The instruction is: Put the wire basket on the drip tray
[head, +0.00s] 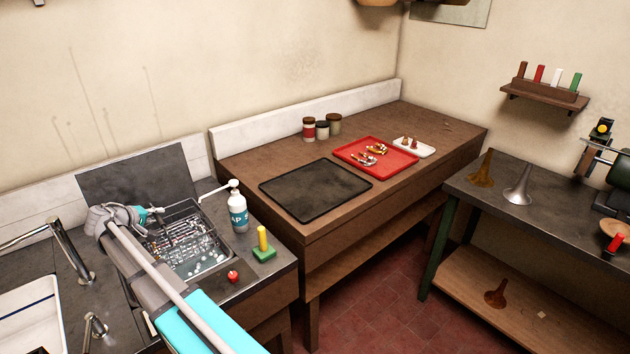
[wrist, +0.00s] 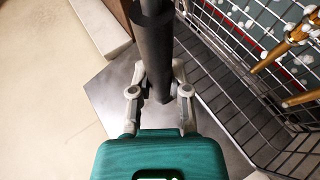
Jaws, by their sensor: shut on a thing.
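The wire basket (head: 187,238) sits at the sink-side counter's basin, with white suds among its wires. In the wrist view the basket's wire mesh (wrist: 235,72) is on the right, with brass-coloured parts (wrist: 287,50) inside. My gripper (head: 155,212) is at the basket's back left. In the wrist view my gripper (wrist: 160,92) is shut on a dark round bar (wrist: 153,45), which looks like the basket's handle. Where the bar joins the basket is hidden. The drip tray (head: 315,190), black, flat and low-rimmed, lies empty on the brown bench.
A white pump bottle (head: 238,212), a green block with a yellow peg (head: 263,246) and a small red item (head: 233,277) stand right of the basin. A faucet (head: 75,250) stands left.

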